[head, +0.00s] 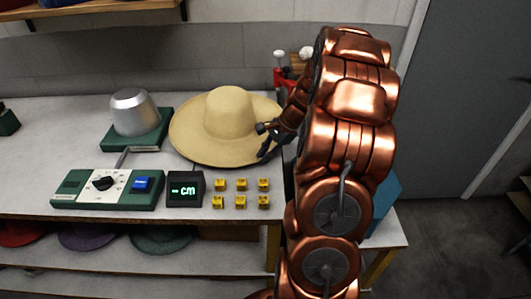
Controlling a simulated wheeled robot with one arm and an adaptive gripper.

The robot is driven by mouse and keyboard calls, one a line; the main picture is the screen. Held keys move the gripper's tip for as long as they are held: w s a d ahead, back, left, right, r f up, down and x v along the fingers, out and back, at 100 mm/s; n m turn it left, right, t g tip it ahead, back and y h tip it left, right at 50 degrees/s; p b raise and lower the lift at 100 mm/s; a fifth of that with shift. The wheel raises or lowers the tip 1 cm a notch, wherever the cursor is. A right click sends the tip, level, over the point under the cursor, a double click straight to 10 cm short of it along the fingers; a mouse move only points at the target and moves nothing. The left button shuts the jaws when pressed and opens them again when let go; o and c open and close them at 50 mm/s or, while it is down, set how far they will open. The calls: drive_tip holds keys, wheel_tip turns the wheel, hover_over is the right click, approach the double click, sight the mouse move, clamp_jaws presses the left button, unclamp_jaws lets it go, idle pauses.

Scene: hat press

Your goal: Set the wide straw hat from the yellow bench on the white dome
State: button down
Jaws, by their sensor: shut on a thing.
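The wide straw hat (229,112) is crown up in the middle of the head view, with its brim roughly level. My gripper (266,141) is shut on the right edge of its brim. The hat appears over the back right part of the worktop; I cannot tell whether it touches anything below, and what is under it is hidden. A pale silver-grey dome (134,111) stands on a green base to the left of the hat. No clearly white dome shows. My copper arm covers much of the area right of the hat.
The grey-white worktop (45,120) holds a green control box (70,190) with a dial, a black display (185,189) and several small yellow blocks (241,185) in front of the hat. A red object (285,76) stands behind. A lower shelf holds coloured hats (160,241).

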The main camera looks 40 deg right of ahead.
drive_tip(key=c, duration=1.1)
unclamp_jaws()
drive_tip(key=v, duration=1.2)
